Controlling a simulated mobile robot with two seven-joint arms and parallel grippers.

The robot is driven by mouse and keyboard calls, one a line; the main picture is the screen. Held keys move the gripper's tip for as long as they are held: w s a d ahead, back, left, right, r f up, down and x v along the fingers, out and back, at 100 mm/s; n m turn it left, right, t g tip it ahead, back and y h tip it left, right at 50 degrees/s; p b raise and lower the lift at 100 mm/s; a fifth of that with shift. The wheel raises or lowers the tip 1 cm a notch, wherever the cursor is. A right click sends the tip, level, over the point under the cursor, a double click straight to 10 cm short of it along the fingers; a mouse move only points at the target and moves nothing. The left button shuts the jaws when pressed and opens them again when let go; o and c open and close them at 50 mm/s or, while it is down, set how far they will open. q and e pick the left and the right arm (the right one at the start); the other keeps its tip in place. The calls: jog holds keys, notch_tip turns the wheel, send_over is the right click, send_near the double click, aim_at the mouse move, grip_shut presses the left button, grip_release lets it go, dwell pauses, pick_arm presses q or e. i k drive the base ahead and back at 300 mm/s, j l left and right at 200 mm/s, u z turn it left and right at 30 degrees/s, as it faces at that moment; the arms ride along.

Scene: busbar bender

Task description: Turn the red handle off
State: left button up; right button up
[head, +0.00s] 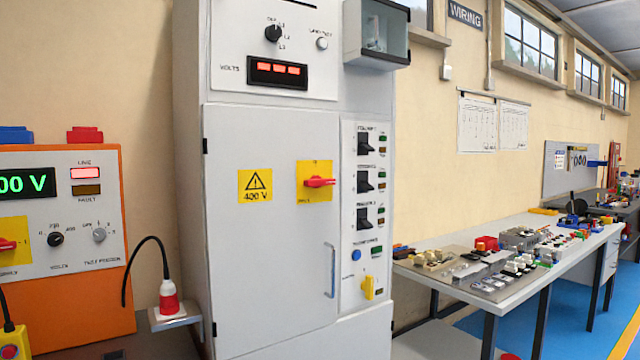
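A red handle (320,182) sits on a yellow plate (316,194) on the door of the tall grey cabinet (270,240). The handle lies roughly horizontal, and the lettering on its plate is too small to read. A second red handle (8,244) on a yellow plate shows at the left edge, on the orange-framed panel, partly cut off by the picture. It also looks roughly horizontal. Neither of my grippers can be made out in the head view, and nothing is touching either handle.
The cabinet door has a vertical grip (330,270) and a 400 V warning sign (255,185). Black switches (364,181) and a yellow lever (368,287) are to its right. A red plug (169,298) stands on a small shelf at left. A cluttered workbench (535,290) is at right.

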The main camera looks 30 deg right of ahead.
aim_at(316, 181)
jog(key=i+l, duration=0.2)
jog(key=l, duration=0.2)
jog(key=i+l, duration=0.2)
jog(key=l, duration=0.2)
jog(key=i+l, duration=0.15)
jog(key=l, duration=0.25)
jog(key=i+l, duration=0.2)
jog(key=l, duration=0.2)
jog(key=i+l, duration=0.2)
jog(key=l, duration=0.2)
jog(key=i+l, duration=0.2)
jog(key=l, duration=0.2)
jog(key=i+l, duration=0.2)
jog(key=l, duration=0.2)
